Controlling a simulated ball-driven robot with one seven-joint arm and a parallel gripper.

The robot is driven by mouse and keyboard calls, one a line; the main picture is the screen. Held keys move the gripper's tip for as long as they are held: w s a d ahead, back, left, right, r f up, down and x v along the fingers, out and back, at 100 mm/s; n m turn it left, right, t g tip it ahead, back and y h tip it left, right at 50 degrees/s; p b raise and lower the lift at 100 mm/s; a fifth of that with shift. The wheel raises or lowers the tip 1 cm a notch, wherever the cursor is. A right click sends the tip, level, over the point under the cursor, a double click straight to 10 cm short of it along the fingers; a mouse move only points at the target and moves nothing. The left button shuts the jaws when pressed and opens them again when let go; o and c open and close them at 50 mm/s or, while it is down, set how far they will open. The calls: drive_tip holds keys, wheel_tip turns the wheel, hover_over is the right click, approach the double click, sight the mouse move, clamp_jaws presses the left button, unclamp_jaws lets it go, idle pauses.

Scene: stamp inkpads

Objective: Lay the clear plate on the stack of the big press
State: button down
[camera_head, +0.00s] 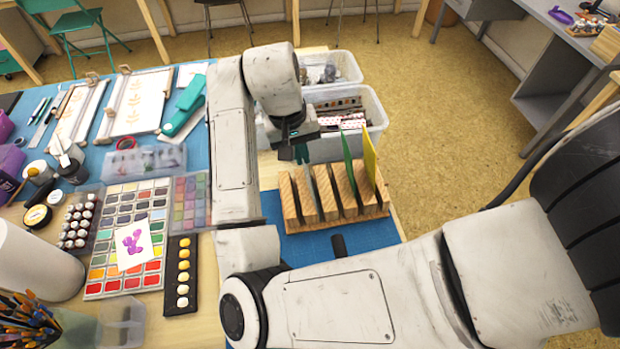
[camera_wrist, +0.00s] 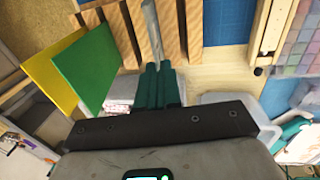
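The clear plate (camera_head: 313,187) stands on edge in a slot of the wooden rack (camera_head: 345,216); it shows as a thin grey strip in the wrist view (camera_wrist: 151,32). My gripper (camera_head: 302,153) is above the rack, pointing down. In the wrist view its teal fingers (camera_wrist: 157,72) are close together, with the plate's upper edge between their tips. The larger press (camera_head: 162,128), at the upper left of the head view, holds a white stack (camera_head: 137,100) with a tan leaf print on top.
Green (camera_head: 348,160) and yellow (camera_head: 370,158) plates stand in the rack's right slots. Clear bins (camera_head: 376,112) sit behind it. A smaller press (camera_head: 72,118), a teal tool (camera_head: 184,105) and ink pads (camera_head: 125,225) lie left of my arm.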

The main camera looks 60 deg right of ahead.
wheel_tip(320, 180, up, 7)
drive_tip(key=w+p, duration=0.1)
drive_tip(key=p, duration=0.6)
drive_tip(key=shift+a+r+p, duration=0.2)
drive_tip(key=shift+a+p, duration=0.15)
drive_tip(key=shift+a, duration=0.05)
idle(0.4)
